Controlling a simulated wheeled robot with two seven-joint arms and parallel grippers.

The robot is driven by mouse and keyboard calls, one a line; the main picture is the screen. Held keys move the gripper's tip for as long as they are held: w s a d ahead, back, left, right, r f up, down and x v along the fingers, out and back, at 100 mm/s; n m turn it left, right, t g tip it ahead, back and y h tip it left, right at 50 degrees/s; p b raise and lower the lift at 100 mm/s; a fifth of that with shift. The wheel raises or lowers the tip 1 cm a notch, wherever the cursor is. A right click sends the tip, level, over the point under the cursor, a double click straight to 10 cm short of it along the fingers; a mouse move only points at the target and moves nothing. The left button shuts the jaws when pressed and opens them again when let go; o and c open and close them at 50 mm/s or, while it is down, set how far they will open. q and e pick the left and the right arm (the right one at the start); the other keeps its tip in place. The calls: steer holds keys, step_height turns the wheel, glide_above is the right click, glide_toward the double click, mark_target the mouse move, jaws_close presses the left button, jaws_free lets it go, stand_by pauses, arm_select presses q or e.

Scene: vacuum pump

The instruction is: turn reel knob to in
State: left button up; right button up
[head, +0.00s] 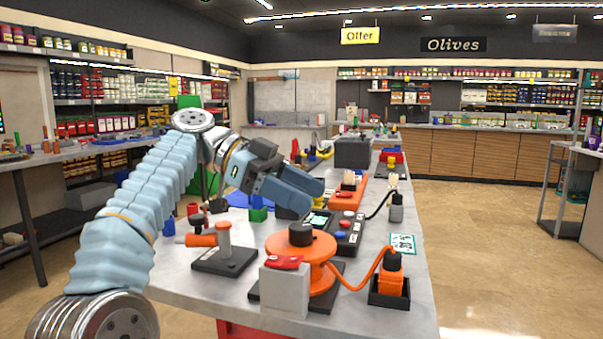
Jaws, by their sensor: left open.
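The orange reel (318,281) stands on a dark base near the front of the grey table. A black knob (299,235) sits on its top; its setting cannot be read. An orange cable (358,279) runs from the reel to an orange plug (392,275) with a black top, in a black tray at the right. My left gripper (314,193) is open and empty above and behind the reel, apart from the knob, with its fingers pointing right. The gap between its fingers is hard to see from here. My right gripper is not in view.
A grey box with a red top (285,290) stands in front of the reel. An orange-handled fixture (225,248) is at left. A dark control panel (343,232) with a screen lies behind the reel. A small card (403,243) lies at right. The table's right edge is mostly clear.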

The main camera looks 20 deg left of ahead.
arm_select(q)
steer(key=s+d+r+b, duration=0.2)
steer(key=s+r, duration=0.3)
steer(key=s, duration=0.4)
steer(key=shift+s+d+r, duration=0.15)
steer(key=shift+s+d, duration=0.2)
steer(key=shift+d, duration=0.1)
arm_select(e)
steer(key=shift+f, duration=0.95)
